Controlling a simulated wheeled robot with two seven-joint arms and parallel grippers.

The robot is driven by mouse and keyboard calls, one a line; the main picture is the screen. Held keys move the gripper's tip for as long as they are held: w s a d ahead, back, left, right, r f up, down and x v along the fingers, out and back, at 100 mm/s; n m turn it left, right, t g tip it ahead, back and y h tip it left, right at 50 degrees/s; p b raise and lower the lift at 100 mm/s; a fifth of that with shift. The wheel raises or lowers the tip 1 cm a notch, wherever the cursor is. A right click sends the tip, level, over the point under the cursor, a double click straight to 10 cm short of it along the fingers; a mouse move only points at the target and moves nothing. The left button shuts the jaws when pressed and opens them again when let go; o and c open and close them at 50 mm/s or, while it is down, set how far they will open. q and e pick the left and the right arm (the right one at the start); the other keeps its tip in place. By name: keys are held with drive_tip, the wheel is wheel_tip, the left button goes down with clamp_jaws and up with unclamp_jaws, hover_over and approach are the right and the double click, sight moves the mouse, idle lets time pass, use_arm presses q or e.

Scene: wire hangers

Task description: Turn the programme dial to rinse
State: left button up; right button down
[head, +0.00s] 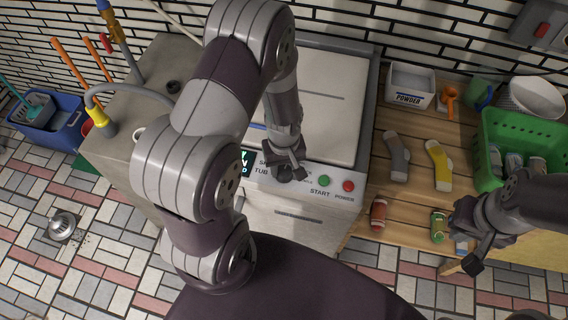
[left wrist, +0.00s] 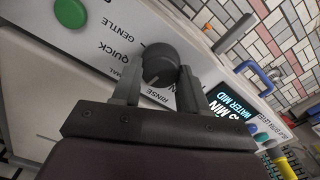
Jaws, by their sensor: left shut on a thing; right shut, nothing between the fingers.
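The programme dial (left wrist: 160,64) is a dark round knob on the washing machine's white sloping panel (left wrist: 105,45). Printed words GENTLE, QUICK and RINSE stand around it. A faint light mark on the knob seems to face the RINSE side, but I cannot tell its exact setting. My left gripper (left wrist: 158,82) is shut on the dial, one finger on each side. In the head view my left gripper (head: 290,172) reaches down to the panel and hides the dial. My right gripper (head: 475,262) is shut and empty at the right, near the wooden bench's front edge.
Green START (head: 323,181) and red POWER (head: 348,186) buttons lie right of the dial. A lit display (left wrist: 230,104) is on its other side. The wooden bench (head: 408,205) holds socks, cans, a powder box (head: 410,88) and a green basket (head: 492,125).

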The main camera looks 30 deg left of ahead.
sight(283, 169)
use_arm(q)
drive_tip(key=n+p, duration=0.1)
drive_tip(key=n, duration=0.4)
drive_tip(key=shift+n, duration=0.4)
idle(0.3)
drive_tip(key=o, duration=1.1)
drive_tip(key=shift+c, duration=0.2)
wheel_tip(283, 169, up, 13)
drive_tip(key=shift+f, duration=0.15)
